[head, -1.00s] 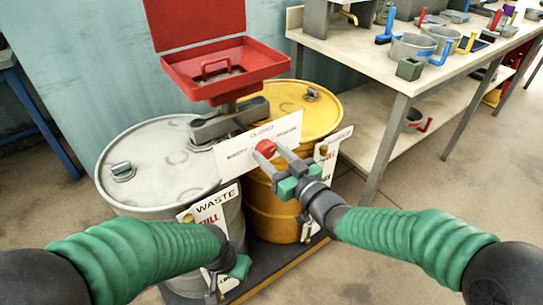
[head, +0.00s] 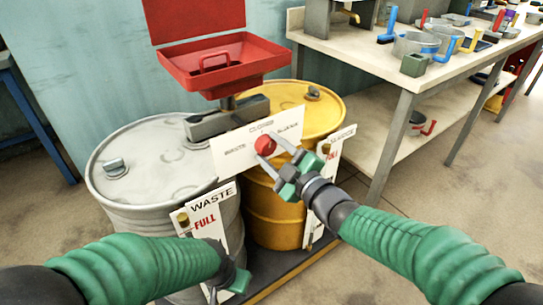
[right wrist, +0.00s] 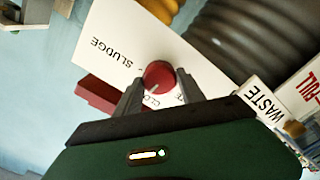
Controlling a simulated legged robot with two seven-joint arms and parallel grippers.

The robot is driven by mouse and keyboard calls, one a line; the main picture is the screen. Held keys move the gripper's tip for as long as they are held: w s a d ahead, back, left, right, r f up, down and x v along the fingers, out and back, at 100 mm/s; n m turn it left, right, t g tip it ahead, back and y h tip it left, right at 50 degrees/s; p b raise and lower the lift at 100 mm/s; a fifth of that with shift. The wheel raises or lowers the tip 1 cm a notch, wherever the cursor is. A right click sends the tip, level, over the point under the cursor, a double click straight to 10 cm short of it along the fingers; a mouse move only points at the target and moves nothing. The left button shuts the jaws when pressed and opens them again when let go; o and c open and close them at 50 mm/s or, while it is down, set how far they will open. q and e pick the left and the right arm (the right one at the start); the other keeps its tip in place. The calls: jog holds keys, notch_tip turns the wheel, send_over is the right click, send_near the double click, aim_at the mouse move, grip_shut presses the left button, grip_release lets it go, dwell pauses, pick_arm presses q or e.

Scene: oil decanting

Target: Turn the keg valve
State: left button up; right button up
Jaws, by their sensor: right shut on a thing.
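The keg valve's red round knob (head: 265,145) sits on a white plate (head: 232,152) marked WASTE, CLOSED and SLUDGE. The plate is at the front of the grey pipe under the red funnel. My right gripper (head: 272,152) has its fingers on either side of the knob and is shut on it. In the right wrist view the knob (right wrist: 159,75) lies between the two fingertips, and its pale mark appears to point toward CLOSED. My left gripper (head: 232,282) is low, in front of the grey drum, mostly hidden by its own arm; its jaws are unclear.
A grey drum (head: 150,160) stands left and a yellow drum (head: 325,110) right, on a dark pallet. Both have white level boards; the WASTE board (head: 213,212) is near my left gripper. The red funnel (head: 222,70) is above. A workbench (head: 380,65) with tools stands right.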

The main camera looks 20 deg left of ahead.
jog(key=shift+f+n+b, duration=0.2)
jog(key=shift+n+b, duration=0.1)
jog(key=shift+n, duration=0.3)
jog(key=o, duration=1.4)
jog(key=shift+c, duration=0.2)
jog(key=shift+r, duration=0.1)
jog(key=shift+s+d, duration=0.1)
jog(key=p+v, duration=0.5)
jog(key=v, duration=1.1)
jog(key=shift+s+d, duration=0.2)
